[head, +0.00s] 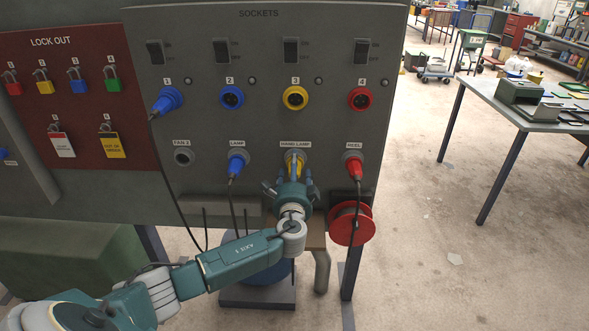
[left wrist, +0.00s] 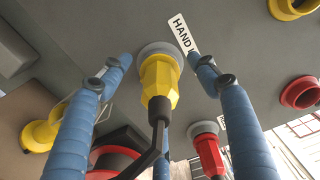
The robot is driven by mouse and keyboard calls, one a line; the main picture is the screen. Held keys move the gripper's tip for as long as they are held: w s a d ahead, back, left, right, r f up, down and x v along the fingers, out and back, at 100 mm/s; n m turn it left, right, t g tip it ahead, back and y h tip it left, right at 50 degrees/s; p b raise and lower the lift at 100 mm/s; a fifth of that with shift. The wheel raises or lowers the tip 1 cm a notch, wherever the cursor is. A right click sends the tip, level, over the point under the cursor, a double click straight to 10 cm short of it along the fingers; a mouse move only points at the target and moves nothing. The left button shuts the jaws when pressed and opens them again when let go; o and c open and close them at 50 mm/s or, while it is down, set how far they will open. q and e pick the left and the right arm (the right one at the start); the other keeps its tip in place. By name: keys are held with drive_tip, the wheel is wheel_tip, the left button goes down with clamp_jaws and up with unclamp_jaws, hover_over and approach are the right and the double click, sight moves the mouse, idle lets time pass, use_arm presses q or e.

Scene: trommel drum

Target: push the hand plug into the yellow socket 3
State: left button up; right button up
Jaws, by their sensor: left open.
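The yellow hand plug (head: 291,157) sits in the grey holder under the HAND LAMP label, partly hidden by my gripper in the head view. In the left wrist view the plug (left wrist: 159,80) is upright against a grey ring on the panel, with a dark cable from its near end. My left gripper (head: 293,181) is open, its blue fingers on either side of the plug with visible gaps. Yellow socket 3 (head: 295,97) is empty, straight above on the panel; a yellow ring (left wrist: 290,8) at the top right of the wrist view appears to be it. My right gripper is not in view.
Blue plug 1 (head: 167,101) is in its socket; blue socket 2 (head: 232,97) and red socket 4 (head: 360,98) are empty. The blue lamp plug (head: 237,162) and red reel plug (head: 354,168) flank my gripper, with hanging cables. A red reel (head: 338,226) hangs below right.

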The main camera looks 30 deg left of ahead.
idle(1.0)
use_arm(q)
drive_tip(key=shift+c, duration=0.8)
clamp_jaws()
drive_tip(key=shift+s+d, duration=0.25)
drive_tip(key=shift+s, duration=0.15)
drive_tip(key=shift+p+v, duration=0.75)
drive_tip(key=shift+v, duration=1.3)
drive_tip(key=shift+s+d, duration=0.25)
drive_tip(key=shift+s, duration=0.15)
